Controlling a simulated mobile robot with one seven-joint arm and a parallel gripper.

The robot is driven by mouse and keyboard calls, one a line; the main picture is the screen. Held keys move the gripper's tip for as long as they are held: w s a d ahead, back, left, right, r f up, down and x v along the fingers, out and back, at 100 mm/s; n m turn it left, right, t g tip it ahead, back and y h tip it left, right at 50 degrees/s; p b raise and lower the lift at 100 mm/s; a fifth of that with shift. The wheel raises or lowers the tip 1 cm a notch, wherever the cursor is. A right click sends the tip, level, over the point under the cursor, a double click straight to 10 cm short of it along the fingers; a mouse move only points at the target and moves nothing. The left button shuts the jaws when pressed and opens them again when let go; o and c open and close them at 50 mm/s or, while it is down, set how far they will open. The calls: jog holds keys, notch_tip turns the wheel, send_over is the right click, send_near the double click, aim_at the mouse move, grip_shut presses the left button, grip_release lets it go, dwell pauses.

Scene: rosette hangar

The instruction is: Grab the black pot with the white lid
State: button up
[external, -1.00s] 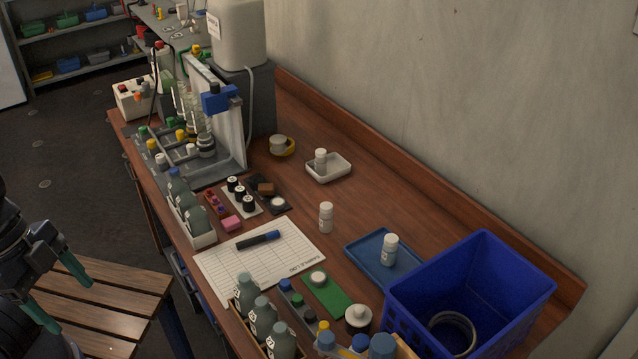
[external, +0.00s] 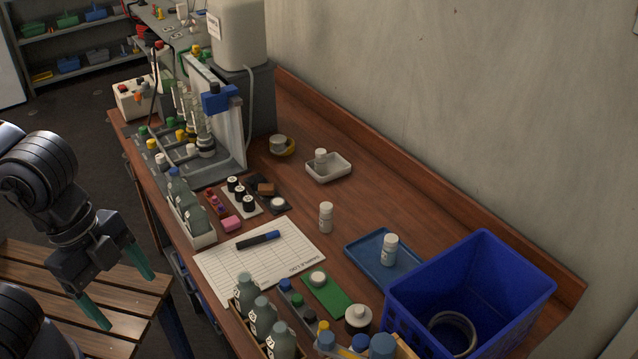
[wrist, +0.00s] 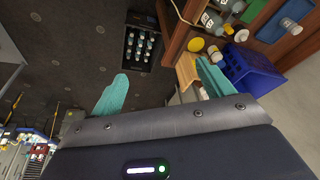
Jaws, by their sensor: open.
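Three small black pots with white tops (external: 240,192) stand in a row on a white card, left of the middle of the bench. A round white lid (external: 277,203) sits on a dark tray just right of them; I cannot tell what is under it. My gripper (external: 127,300) has teal fingers, apart and empty, and is left of the bench over the slatted wooden stool. In the wrist view my gripper (wrist: 163,72) shows its two fingers spread, with floor between them. I cannot make out the black pots there.
A sheet with a marker (external: 258,240) lies in front of the pots. Grey-green bottles in a white rack (external: 203,241) stand at the near edge. A blue crate (external: 510,285) is at the right end. A blue tray (external: 362,250) bears a white bottle.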

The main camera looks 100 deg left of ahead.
jog(key=w+a+f+m+g, duration=0.1)
jog(key=w+a, duration=0.2)
jog(key=w, duration=0.2)
jog(key=w+a+f+m, duration=0.1)
jog(key=w+a+m, duration=0.1)
jog(key=w, duration=0.4)
jog(key=m+h, duration=0.4)
jog(key=m, duration=0.4)
send_over(359, 316)
jog(key=s+a, duration=0.1)
jog(key=a, duration=0.4)
notch_tip(359, 316, down, 24)
jog(key=shift+g, duration=0.3)
jog(key=x, duration=0.5)
jog(key=shift+f, duration=0.25)
jog(key=shift+s+x, duration=0.2)
jog(key=shift+x, duration=1.1)
jog(key=shift+s+x, duration=0.2)
jog(key=shift+x, duration=1.05)
jog(key=shift+w, duration=0.1)
jog(key=shift+c, duration=0.4)
jog(key=c, duration=1)
